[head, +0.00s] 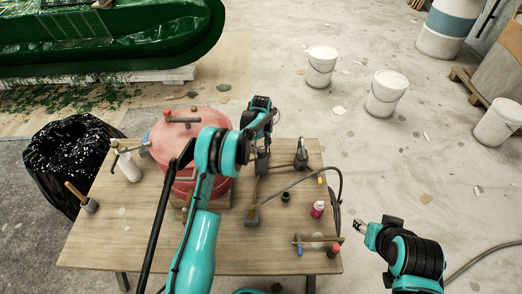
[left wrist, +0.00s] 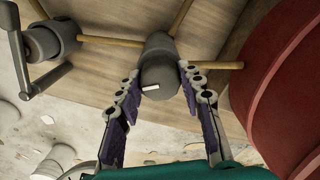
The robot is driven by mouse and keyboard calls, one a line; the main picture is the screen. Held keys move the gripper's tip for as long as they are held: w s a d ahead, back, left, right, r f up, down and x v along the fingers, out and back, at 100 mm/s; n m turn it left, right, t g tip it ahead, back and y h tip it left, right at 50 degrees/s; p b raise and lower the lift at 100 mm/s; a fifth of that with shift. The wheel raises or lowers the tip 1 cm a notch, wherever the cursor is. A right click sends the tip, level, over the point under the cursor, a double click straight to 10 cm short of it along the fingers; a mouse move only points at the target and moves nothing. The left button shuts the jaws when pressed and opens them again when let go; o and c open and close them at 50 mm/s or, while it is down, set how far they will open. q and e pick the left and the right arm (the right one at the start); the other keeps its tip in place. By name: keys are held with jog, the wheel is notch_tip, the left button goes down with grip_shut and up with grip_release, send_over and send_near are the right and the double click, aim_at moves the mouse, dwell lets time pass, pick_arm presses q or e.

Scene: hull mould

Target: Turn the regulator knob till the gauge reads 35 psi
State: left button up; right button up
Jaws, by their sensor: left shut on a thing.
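The regulator knob (left wrist: 160,72) is a grey cylinder with a white mark on its end, joined to thin brass pipes. In the left wrist view, my left gripper (left wrist: 158,88) has one finger on each side of it and is shut on it. In the head view, my left gripper (head: 262,158) is at the pipework beside the red pot, and it hides most of the knob. No gauge dial can be made out in either view. My right gripper (head: 359,226) is off the table's right side, away from the pipework; its finger gap is too small to judge.
The red pot (head: 205,117) stands close beside the pipes on the wooden table (head: 110,225). A grey valve with a crank handle (left wrist: 42,45) is left of the knob in the wrist view.

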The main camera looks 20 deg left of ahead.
aim_at(261, 149)
dwell(0.5)
pick_arm(q)
jog(key=o, duration=1.2)
jog(key=shift+c, duration=0.2)
notch_tip(261, 149, up, 12)
